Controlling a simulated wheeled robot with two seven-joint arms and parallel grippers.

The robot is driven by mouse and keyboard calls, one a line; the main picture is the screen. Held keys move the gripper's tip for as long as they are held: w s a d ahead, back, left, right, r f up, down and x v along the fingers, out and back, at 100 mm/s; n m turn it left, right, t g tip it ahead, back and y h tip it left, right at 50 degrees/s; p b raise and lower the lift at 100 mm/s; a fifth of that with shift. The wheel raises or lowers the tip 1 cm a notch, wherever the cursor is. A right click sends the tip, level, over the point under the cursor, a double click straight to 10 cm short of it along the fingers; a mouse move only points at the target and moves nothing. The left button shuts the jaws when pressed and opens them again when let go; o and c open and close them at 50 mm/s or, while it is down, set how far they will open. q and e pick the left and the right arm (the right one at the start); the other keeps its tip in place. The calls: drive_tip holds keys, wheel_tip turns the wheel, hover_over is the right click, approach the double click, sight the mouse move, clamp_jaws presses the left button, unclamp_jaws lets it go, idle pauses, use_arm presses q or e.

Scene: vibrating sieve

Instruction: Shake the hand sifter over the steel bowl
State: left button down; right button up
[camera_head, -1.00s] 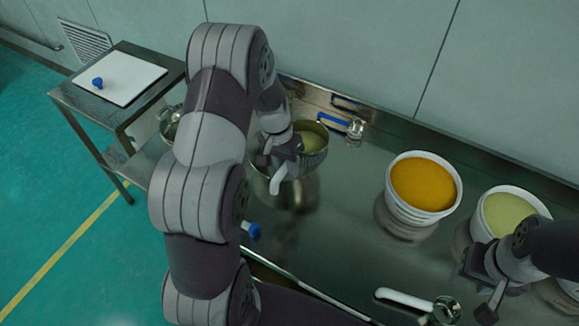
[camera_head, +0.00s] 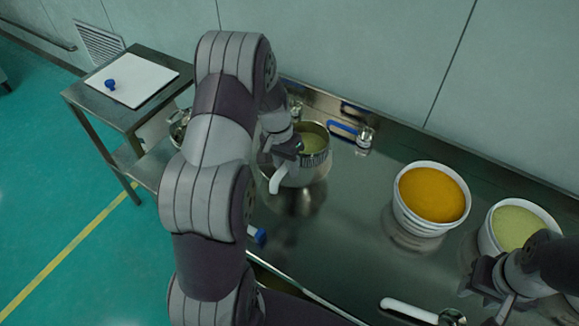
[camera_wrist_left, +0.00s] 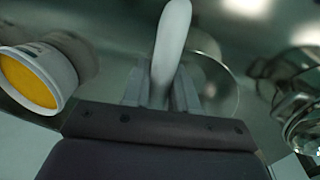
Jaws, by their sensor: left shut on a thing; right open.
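My left gripper (camera_head: 286,148) is shut on the white handle (camera_head: 276,181) of the hand sifter. The handle also stands between the fingers in the left wrist view (camera_wrist_left: 170,45). The round metal sifter (camera_head: 318,160), with pale green powder inside, appears above the steel table at the back. A shiny metal surface shows beneath it, but I cannot tell the steel bowl from a reflection there. My forearm hides part of this area. My right gripper (camera_head: 487,285) is open beside the white tub of pale green powder (camera_head: 490,238), at the right.
A white tub of orange powder (camera_head: 408,222) stands right of the sifter. A white-handled scoop (camera_head: 410,310) lies at the front edge. Blue-handled utensils (camera_head: 345,128) lie at the back. A side table (camera_head: 85,97) with a white board stands left. The middle is clear.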

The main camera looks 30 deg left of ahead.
use_arm(q)
drive_tip(key=shift+w+a, duration=0.3)
drive_tip(key=shift+a, duration=0.65)
drive_tip(key=shift+a, duration=0.1)
drive_tip(key=a, duration=0.4)
drive_tip(key=shift+w+a, duration=0.1)
drive_tip(key=shift+a, duration=0.15)
drive_tip(key=d, duration=0.5)
drive_tip(key=a, duration=0.5)
drive_tip(key=shift+p, duration=0.4)
drive_tip(key=d, duration=0.4)
drive_tip(key=shift+d, duration=0.3)
